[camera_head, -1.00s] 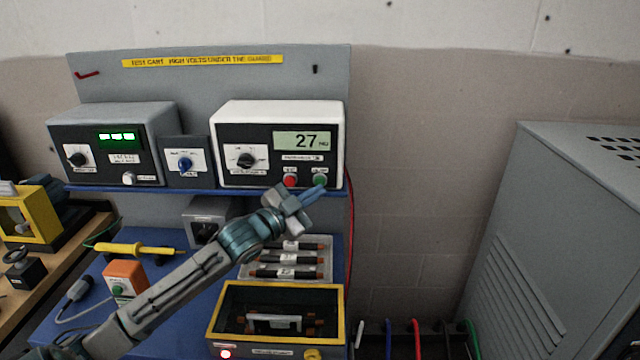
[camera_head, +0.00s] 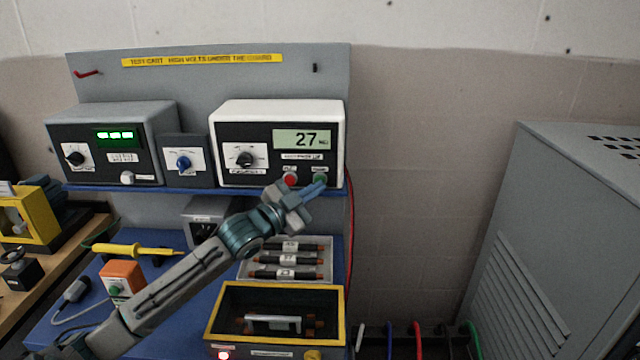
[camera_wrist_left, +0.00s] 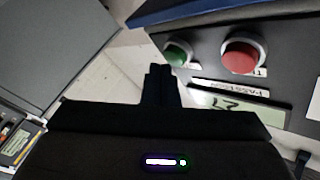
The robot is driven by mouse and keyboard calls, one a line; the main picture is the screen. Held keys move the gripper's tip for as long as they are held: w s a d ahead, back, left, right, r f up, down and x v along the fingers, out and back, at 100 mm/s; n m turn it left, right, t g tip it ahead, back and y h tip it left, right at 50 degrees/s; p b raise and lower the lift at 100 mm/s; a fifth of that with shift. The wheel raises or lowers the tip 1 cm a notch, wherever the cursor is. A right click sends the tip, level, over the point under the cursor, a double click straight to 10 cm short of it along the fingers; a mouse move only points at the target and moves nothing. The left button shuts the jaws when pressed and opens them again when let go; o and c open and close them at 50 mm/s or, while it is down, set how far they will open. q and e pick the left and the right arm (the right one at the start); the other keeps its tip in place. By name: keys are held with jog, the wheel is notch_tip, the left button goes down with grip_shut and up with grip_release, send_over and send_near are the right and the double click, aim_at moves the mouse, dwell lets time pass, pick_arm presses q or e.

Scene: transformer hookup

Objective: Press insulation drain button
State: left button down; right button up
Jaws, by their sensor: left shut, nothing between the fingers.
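The white-cased insulation meter (camera_head: 228,115) stands on the blue shelf, its display reading about 27. Below the display are a red button (camera_head: 290,179) and a green button (camera_head: 320,178); I cannot read their small labels well enough to say which is drain. My left gripper (camera_head: 312,191) is shut and empty, with its tips just in front of and below the green button. In the left wrist view, the shut fingertips (camera_wrist_left: 161,72) point up beside the green button (camera_wrist_left: 178,53), and the red button (camera_wrist_left: 242,57) is farther right. Whether they touch the green button is unclear.
A grey instrument (camera_head: 150,115) and a blue-knob switch box (camera_head: 184,145) stand left of the meter. Below are a tray of dark rods (camera_head: 328,262) and a yellow-rimmed box (camera_head: 340,320). A red cable (camera_head: 350,230) hangs at the right. A grey cabinet (camera_head: 560,220) stands farther right.

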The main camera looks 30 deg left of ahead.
pick_arm(q)
jog(key=shift+w+a+b, duration=0.2)
jog(key=shift+w+b, duration=0.05)
jog(key=shift+b, duration=0.2)
dwell(0.4)
jog(key=shift+s+d+p, duration=0.5)
jog(key=shift+s+p, duration=0.25)
jog(key=shift+p, duration=0.5)
jog(key=s+d+p, duration=0.3)
jog(key=s+p, duration=0.2)
jog(key=p, duration=0.5)
